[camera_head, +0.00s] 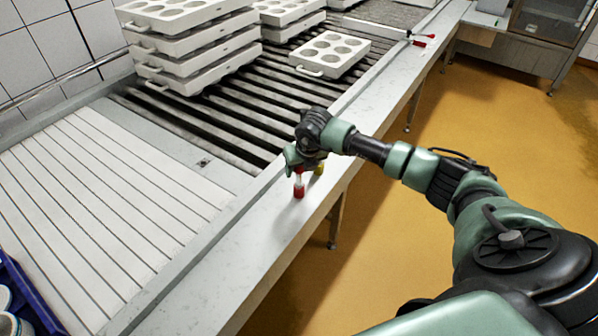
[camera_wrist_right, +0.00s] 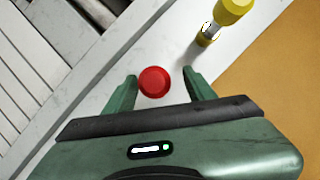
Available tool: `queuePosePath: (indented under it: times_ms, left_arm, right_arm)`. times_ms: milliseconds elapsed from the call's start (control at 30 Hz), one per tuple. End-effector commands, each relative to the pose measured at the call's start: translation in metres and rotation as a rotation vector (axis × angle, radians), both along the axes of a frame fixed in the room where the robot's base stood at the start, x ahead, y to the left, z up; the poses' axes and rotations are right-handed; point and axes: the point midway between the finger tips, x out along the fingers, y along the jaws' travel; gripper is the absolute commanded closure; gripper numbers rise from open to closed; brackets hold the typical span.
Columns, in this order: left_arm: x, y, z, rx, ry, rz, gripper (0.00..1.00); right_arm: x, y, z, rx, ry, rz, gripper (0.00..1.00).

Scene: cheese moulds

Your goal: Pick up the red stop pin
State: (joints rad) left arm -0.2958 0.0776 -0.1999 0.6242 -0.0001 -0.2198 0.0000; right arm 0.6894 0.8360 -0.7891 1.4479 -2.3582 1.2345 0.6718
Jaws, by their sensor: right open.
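The red stop pin (camera_head: 299,187) stands upright on the pale metal ledge beside the roller conveyor in the head view. In the right wrist view its round red top (camera_wrist_right: 154,82) lies between the two fingers. My right gripper (camera_head: 298,168) is open and points down over the pin; it also shows in the right wrist view (camera_wrist_right: 158,90), with a gap on each side of the red top. The gripper hides part of the pin's upper end in the head view. My left gripper is not in view.
A yellow pin (camera_wrist_right: 209,33) stands close by on the ledge (camera_head: 240,262), partly hidden behind my gripper in the head view. Stacked white moulds (camera_head: 190,50) and a single mould (camera_head: 331,54) sit on the rollers. Another red-ended piece (camera_head: 420,44) lies farther along the ledge.

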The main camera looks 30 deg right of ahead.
Motion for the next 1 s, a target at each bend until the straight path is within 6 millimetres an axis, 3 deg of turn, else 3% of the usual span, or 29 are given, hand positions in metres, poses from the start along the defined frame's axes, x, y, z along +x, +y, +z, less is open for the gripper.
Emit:
queuePosePath:
  times_ms: [100,200,533,733,1000]
  left_arm:
    - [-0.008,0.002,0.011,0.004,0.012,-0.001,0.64]
    - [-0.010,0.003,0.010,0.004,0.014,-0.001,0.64]
    - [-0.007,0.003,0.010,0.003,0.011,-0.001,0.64]
    - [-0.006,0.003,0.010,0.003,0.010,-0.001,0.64]
    - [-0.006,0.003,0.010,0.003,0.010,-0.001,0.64]
  right_arm:
    - [0.006,0.005,-0.016,0.002,0.005,-0.001,0.45]
    - [0.011,0.002,-0.029,0.002,0.004,-0.002,0.45]
    - [0.014,0.001,-0.036,0.001,0.001,0.001,0.45]
    - [0.014,0.001,-0.036,0.001,0.001,0.000,1.00]
    - [0.015,0.001,-0.035,0.001,0.000,0.000,1.00]
